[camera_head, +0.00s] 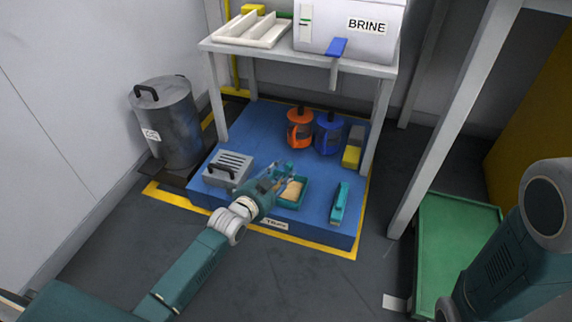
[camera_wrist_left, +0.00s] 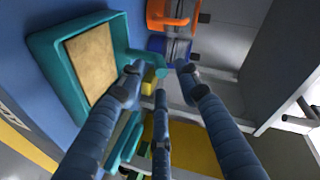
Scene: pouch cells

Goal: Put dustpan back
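The teal dustpan (camera_head: 304,192), with a tan patch inside, lies on the blue platform (camera_head: 262,138) near its front edge. In the left wrist view its teal rim (camera_wrist_left: 62,82) is at upper left, with a teal handle-like part (camera_wrist_left: 143,58) reaching right toward the fingers. My left gripper (camera_head: 281,178) is at the dustpan's back left side. In the left wrist view its fingers (camera_wrist_left: 159,76) are spread, with nothing visibly clamped between them. Whether a finger touches the dustpan is unclear. My right arm is at the lower right; its gripper is out of view.
A teal brush-like object (camera_head: 339,204) lies right of the dustpan. A grey slotted box (camera_head: 229,168) is left. Orange (camera_head: 300,129) and blue (camera_head: 328,134) lantern-like items stand behind, near a yellow block (camera_head: 351,156). White table legs (camera_head: 377,125) frame the platform.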

